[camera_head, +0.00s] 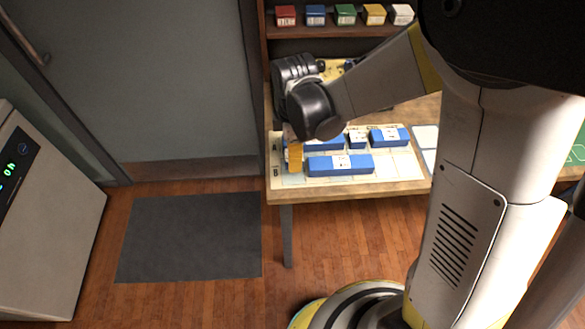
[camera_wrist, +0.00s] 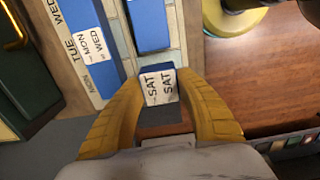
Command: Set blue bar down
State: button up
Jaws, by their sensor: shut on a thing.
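My gripper (camera_wrist: 160,88) has yellow fingers shut on a short blue bar (camera_wrist: 155,68) with a white label reading SAT, SAT. In the head view my gripper (camera_head: 294,156) is over the left end of row B of the pale board (camera_head: 405,168); the held bar is mostly hidden there. I cannot tell whether it touches the board. A long blue bar (camera_head: 340,166) lies in row B, to the right of my gripper. Row A holds a blue bar (camera_head: 325,143) labelled MON, WED in the wrist view (camera_wrist: 75,38), a short blue bar (camera_head: 357,139) and another blue bar (camera_head: 389,137).
The board lies on a wooden table (camera_head: 350,190) near its front edge. A shelf (camera_head: 335,31) behind holds several coloured boxes. A dark machine (camera_head: 292,68) stands at the back left of the table. Papers (camera_head: 427,137) lie right of the board.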

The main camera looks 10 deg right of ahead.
jog(key=shift+a+f+b, duration=0.15)
jog(key=shift+f+b, duration=0.75)
jog(key=shift+f, duration=1.15)
jog(key=shift+f, duration=0.1)
jog(key=o, duration=1.2)
jog(key=shift+c, duration=0.2)
notch_tip(320, 180, up, 12)
jog(key=p, duration=0.4)
jog(key=shift+s+r, duration=0.1)
jog(key=shift+r, duration=0.15)
jog(key=s+d+r+m+t, duration=0.7)
jog(key=s+d+r+m, duration=0.3)
jog(key=m, duration=0.7)
jog(key=shift+s+d+r+m, duration=0.3)
jog(key=shift+s+d, duration=0.05)
jog(key=shift+d, duration=1.45)
